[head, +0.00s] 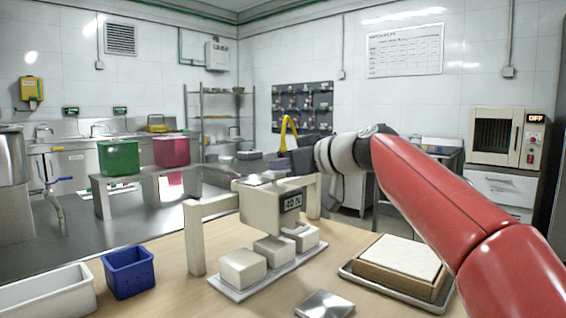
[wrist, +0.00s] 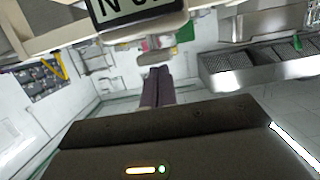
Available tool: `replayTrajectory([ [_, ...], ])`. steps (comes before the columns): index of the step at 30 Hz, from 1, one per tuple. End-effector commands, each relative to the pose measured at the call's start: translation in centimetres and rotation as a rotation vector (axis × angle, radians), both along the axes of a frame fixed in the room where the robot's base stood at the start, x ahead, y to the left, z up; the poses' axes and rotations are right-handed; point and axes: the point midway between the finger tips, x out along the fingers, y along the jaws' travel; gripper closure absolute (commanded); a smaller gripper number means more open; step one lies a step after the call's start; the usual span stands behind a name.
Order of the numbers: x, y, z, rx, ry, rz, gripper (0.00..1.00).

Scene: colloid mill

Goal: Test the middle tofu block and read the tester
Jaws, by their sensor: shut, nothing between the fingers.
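Three white tofu blocks stand in a row on a pale tray (head: 228,291). The middle tofu block (head: 273,250) sits below the tester (head: 262,210), a cream box on a two-post frame. Its display (head: 292,202) reads "40 N". Whether the tester's underside touches the middle block is unclear. My gripper (head: 278,164) is at the top of the tester box, fingers pointing left; contact cannot be told. In the wrist view my gripper (wrist: 158,88) has its purple fingers together, empty, with the display (wrist: 125,10) upside down and partly cut off.
A blue basket (head: 129,272) and a white bin (head: 45,295) stand at the front left. A metal plate (head: 325,305) lies in front of the tray. A large white slab in a wooden frame (head: 400,258) sits at the right. Green (head: 118,158) and pink containers (head: 171,151) stand behind.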

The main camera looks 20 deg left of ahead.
Motion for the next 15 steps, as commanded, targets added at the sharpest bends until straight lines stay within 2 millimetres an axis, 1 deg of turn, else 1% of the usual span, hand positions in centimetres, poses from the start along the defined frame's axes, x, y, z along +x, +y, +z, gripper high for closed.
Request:
replayTrajectory([
  [5, 0.0, 0.0, -0.2, 0.000, 0.000, 0.000, 1.00],
  [12, 0.0, 0.0, -2.4, -0.001, 0.000, 0.001, 1.00],
  [15, 0.0, 0.0, -2.4, -0.001, 0.000, 0.001, 1.00],
])
